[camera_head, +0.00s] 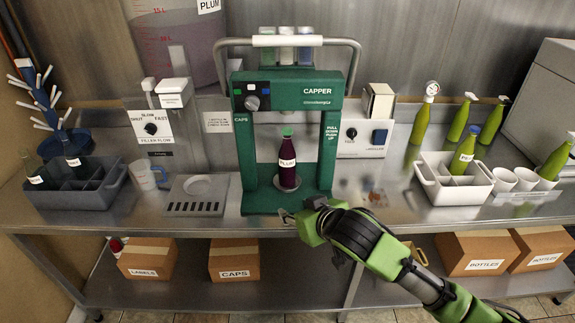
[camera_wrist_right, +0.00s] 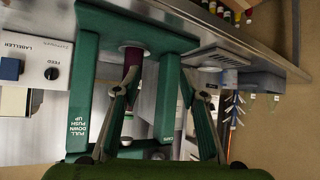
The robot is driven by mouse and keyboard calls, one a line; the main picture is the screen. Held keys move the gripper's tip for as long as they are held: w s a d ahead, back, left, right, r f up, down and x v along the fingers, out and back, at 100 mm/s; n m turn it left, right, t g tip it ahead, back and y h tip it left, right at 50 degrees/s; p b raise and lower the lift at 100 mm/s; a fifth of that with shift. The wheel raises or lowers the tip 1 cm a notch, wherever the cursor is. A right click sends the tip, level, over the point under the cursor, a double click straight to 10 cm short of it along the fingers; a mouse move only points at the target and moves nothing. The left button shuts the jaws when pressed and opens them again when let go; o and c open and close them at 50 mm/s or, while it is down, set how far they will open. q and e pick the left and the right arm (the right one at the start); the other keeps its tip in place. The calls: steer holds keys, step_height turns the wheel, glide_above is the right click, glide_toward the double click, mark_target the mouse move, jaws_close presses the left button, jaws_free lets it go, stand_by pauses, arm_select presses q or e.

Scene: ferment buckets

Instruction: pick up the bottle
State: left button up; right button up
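The dark purple bottle (camera_head: 287,171) with a green cap and a PLUM label stands upright inside the green capper frame (camera_head: 243,165). Part of it also shows in the right wrist view (camera_wrist_right: 132,58), beside one finger. My right gripper (camera_head: 291,214) is low at the capper's front base, in front of the bottle. In the right wrist view its two fingers (camera_wrist_right: 161,76) are spread apart with nothing between them; the bottle lies near the left finger in that picture. Whether that finger touches the bottle, I cannot tell. My left gripper is in neither view.
The capper's side posts and top handle (camera_head: 290,41) close in around the bottle. A grey crate (camera_head: 77,200) stands left, and a white crate (camera_head: 455,193) with a green bottle stands right. White cups (camera_head: 503,180) sit beside it.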

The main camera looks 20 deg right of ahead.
mark_target(288, 138)
steer(key=w+d+r+m+t, duration=0.1)
steer(key=w+d+r+t, duration=0.3)
steer(key=w+r, duration=0.7)
steer(key=shift+g+h, duration=0.3)
steer(key=shift+g, duration=0.3)
steer(key=x, duration=0.2)
steer(key=p+x, duration=0.1)
steer(key=x, duration=0.1)
steer(key=d+p+x, duration=0.1)
steer(key=x, duration=0.1)
steer(key=shift+w+f, duration=0.2)
steer(key=shift+w, duration=0.1)
steer(key=shift+w+p, duration=0.3)
steer(key=shift+w, duration=0.05)
steer(key=p+x, duration=0.1)
steer(key=x, duration=0.2)
steer(key=shift+w+a+f+p, duration=0.15)
steer(key=shift+w+a+p, duration=0.05)
steer(key=shift+w+p, duration=0.15)
steer(key=shift+w+f, duration=0.2)
steer(key=shift+w, duration=0.15)
steer(key=shift+c, duration=0.4)
steer(key=shift+r, duration=0.1)
jaws_close()
